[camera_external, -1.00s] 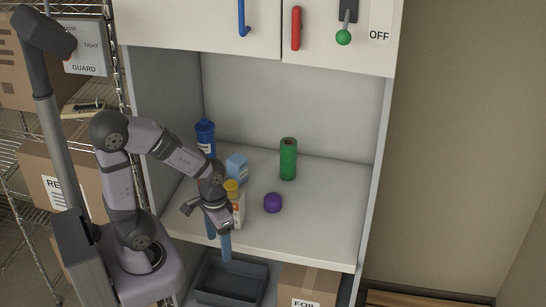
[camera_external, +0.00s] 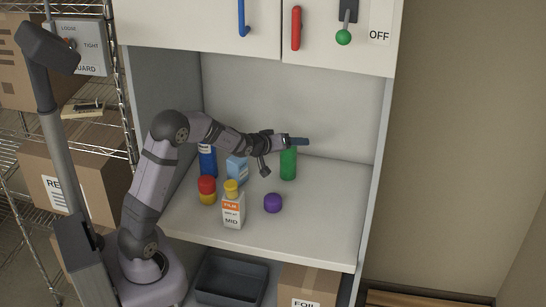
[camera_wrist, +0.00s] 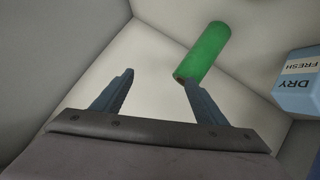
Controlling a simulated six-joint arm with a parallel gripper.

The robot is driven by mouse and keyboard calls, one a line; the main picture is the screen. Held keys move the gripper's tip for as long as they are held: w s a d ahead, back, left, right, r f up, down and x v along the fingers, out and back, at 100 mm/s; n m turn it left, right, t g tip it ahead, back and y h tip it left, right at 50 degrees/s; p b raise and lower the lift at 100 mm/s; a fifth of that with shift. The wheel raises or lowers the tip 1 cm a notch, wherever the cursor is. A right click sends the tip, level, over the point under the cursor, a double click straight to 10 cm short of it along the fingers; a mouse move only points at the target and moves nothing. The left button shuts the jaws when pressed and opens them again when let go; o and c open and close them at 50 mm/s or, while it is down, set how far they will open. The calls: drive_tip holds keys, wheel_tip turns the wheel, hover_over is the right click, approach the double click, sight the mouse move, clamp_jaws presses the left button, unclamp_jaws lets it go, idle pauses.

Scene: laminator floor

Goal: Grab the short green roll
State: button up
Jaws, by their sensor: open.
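The green roll (camera_external: 288,164) stands upright at the back of the white shelf, right of the blue carton. It also shows in the wrist view (camera_wrist: 206,52), beyond the tip of the right-hand finger. My gripper (camera_external: 297,141) is stretched out level in front of the roll's top and hides that top in the external view. In the wrist view my gripper (camera_wrist: 157,84) has its two fingers wide apart with nothing between them. I cannot tell whether a finger touches the roll.
A purple cylinder (camera_external: 272,203) sits in front. The right side of the shelf (camera_external: 325,205) is bare.

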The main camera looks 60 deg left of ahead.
drive_tip(key=r+n+t+y, duration=0.1)
drive_tip(key=t, duration=0.1)
hover_over(288, 158)
drive_tip(key=a, duration=0.1)
drive_tip(key=shift+w+a+r, duration=0.1)
drive_tip(key=shift+w+r, duration=0.1)
drive_tip(key=shift+w, duration=0.05)
wheel_tip(288, 158, down, 7)
drive_tip(key=s+m+h, duration=0.2)
drive_tip(key=m, duration=0.6)
drive_tip(key=w+a+f+m+p, duration=0.1)
drive_tip(key=w+a+f+p, duration=0.1)
drive_tip(key=w, duration=0.4)
drive_tip(key=shift+w+f+p, duration=0.2)
drive_tip(key=shift+f+p, duration=0.45)
drive_tip(key=shift+p, duration=0.05)
drive_tip(key=shift+r, duration=0.1)
drive_tip(key=c, duration=1.3)
